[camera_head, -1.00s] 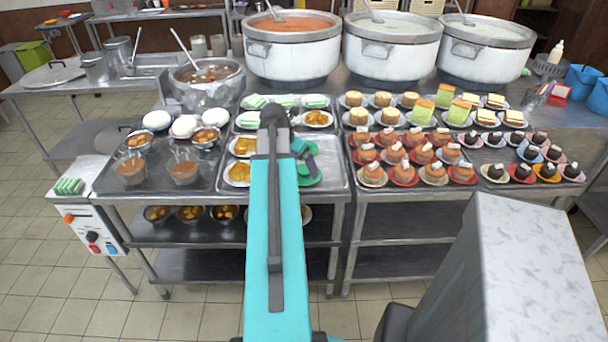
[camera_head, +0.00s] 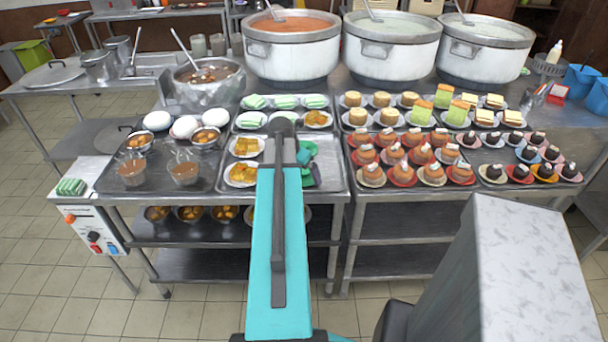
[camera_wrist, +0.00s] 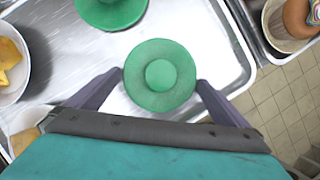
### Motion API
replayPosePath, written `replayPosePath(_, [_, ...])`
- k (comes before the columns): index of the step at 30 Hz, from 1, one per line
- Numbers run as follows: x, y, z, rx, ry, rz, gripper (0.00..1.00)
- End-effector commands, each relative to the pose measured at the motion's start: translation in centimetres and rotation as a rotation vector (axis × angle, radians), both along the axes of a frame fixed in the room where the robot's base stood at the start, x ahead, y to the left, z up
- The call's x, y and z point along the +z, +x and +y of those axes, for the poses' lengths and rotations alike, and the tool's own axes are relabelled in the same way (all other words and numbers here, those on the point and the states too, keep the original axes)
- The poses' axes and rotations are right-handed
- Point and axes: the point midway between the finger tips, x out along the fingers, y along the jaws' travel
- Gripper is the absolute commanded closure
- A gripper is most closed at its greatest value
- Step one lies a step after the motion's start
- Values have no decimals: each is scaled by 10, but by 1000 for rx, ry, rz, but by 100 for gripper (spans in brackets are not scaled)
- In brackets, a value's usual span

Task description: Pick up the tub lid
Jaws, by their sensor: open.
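A round green lid (camera_wrist: 160,75) with a raised centre knob lies on a metal tray in the wrist view. My gripper (camera_wrist: 161,79) is open, with one dark finger on each side of this lid. The fingers look close to its rim, but I cannot tell whether they touch it. A second green lid (camera_wrist: 111,8) lies just beyond, cut off by the top edge. In the head view, green lid surface (camera_head: 309,149) shows at the right of the tray, mostly hidden by my arm and gripper.
A bowl of yellow pieces (camera_wrist: 10,65) stands left of the lids. The tray's raised rim (camera_wrist: 240,40) runs close on the right, with cupcakes (camera_head: 433,172) on the neighbouring tray. Large stockpots (camera_head: 291,50) stand at the back.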

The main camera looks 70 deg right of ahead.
Motion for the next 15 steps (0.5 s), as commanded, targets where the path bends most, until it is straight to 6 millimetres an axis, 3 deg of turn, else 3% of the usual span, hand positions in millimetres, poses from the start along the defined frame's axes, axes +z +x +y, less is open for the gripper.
replayPosePath(13, [0,1,0,1,0,-1,0])
replayPosePath(15, [0,1,0,1,0,-1,8])
